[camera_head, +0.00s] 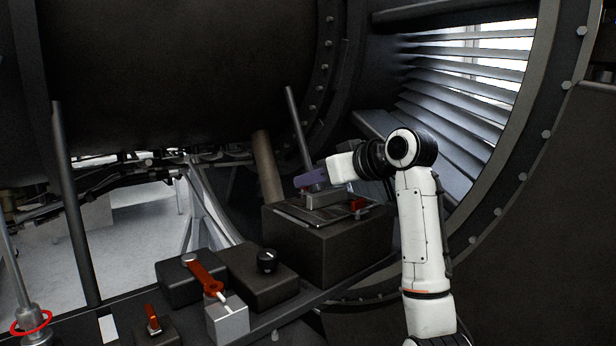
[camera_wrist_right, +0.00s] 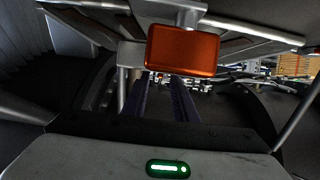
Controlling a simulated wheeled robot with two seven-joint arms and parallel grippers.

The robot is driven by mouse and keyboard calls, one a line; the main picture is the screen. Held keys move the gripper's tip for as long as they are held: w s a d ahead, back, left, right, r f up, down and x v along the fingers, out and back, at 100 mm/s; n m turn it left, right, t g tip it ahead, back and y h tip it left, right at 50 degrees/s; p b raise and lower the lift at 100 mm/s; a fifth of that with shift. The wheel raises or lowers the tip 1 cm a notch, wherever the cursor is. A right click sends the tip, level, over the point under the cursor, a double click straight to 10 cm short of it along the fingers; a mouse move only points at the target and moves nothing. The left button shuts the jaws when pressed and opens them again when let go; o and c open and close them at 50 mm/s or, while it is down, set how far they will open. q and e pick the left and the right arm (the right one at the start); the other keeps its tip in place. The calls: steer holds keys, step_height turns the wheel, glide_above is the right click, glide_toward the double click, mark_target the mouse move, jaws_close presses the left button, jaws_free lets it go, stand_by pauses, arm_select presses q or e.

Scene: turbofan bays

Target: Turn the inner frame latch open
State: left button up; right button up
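My right gripper (camera_head: 303,180) reaches in from the right, its purple fingers pointing left above a dark box (camera_head: 312,245). In the right wrist view the two fingers (camera_wrist_right: 162,80) stand apart with a gap between them, and I see nothing held. An orange-red block (camera_wrist_right: 182,51) on a metal stem shows just beyond and above the fingertips there; contact cannot be told. On the dark box, a small red piece (camera_head: 358,204) sits beside a silver block (camera_head: 325,197), below my wrist. No label shows which part is the inner frame latch. My left gripper is not in view.
A black knob (camera_head: 267,260) and a smaller red switch (camera_head: 153,318) are nearby. Upright rods (camera_head: 72,210) stand left. The large dark engine casing (camera_head: 180,75) hangs above.

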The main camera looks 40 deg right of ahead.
steer(key=shift+x, duration=0.9)
jaws_close()
steer(key=shift+a+m+h, duration=0.1)
steer(key=shift+m+h, duration=0.3)
steer(key=shift+h, duration=0.1)
steer(key=m+h, duration=0.1)
steer(key=h, duration=0.1)
steer(key=m+h, duration=0.2)
steer(key=shift+a+r+m, duration=0.1)
steer(key=shift+a+m, duration=0.2)
steer(key=shift+a, duration=0.05)
steer(key=m+g+h, duration=0.2)
steer(key=m+h, duration=0.1)
steer(key=m+g+h, duration=0.1)
steer(key=h, duration=0.1)
steer(key=shift+w+a+m, duration=0.25)
steer(key=shift+a+m, duration=0.05)
steer(key=shift+a, duration=0.05)
steer(key=m+g+h, duration=0.2)
steer(key=m, duration=0.1)
steer(key=m+g+h, duration=0.1)
steer(key=g, duration=0.1)
steer(key=shift+w+a, duration=0.2)
steer(key=shift+w, duration=0.05)
steer(key=shift+w+m+g+h, duration=0.15)
steer(key=shift+m+g+h, duration=0.45)
steer(key=shift+m+g, duration=1.3)
